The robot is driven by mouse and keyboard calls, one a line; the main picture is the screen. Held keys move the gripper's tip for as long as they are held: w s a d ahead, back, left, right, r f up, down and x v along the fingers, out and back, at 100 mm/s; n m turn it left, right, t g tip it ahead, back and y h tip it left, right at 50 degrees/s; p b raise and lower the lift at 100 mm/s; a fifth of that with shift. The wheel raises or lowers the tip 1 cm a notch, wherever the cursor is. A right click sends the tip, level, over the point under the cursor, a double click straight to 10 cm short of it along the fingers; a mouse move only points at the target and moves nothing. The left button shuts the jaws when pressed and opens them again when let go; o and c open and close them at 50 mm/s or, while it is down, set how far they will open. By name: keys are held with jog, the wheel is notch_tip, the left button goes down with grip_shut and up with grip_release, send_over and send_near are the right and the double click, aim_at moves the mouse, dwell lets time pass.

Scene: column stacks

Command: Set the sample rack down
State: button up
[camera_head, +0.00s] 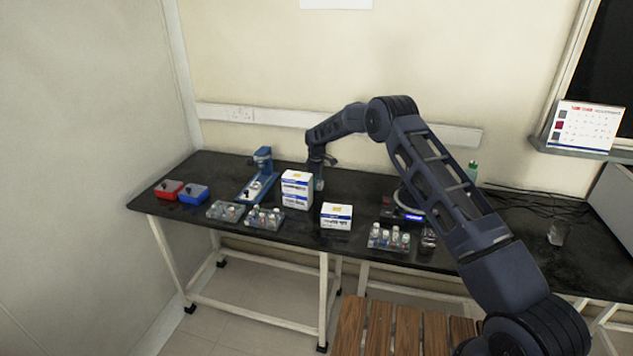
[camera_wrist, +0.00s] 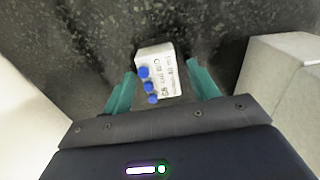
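Dark speckled bench top shows around the rack. In the head view my gripper (camera_head: 319,182) is low over the bench, behind the white box stack. The rack between its fingers cannot be made out there.
A white box stack (camera_head: 297,190) stands in front of my gripper, with another box (camera_head: 336,216) to its right. Clear vial racks (camera_head: 225,211) (camera_head: 264,218) (camera_head: 389,239) line the front edge. A blue device (camera_head: 257,180) and red (camera_head: 169,189) and blue (camera_head: 194,193) boxes stand left.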

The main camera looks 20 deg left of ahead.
notch_tip(320, 180, up, 12)
jog(key=shift+r, duration=0.15)
dwell(0.6)
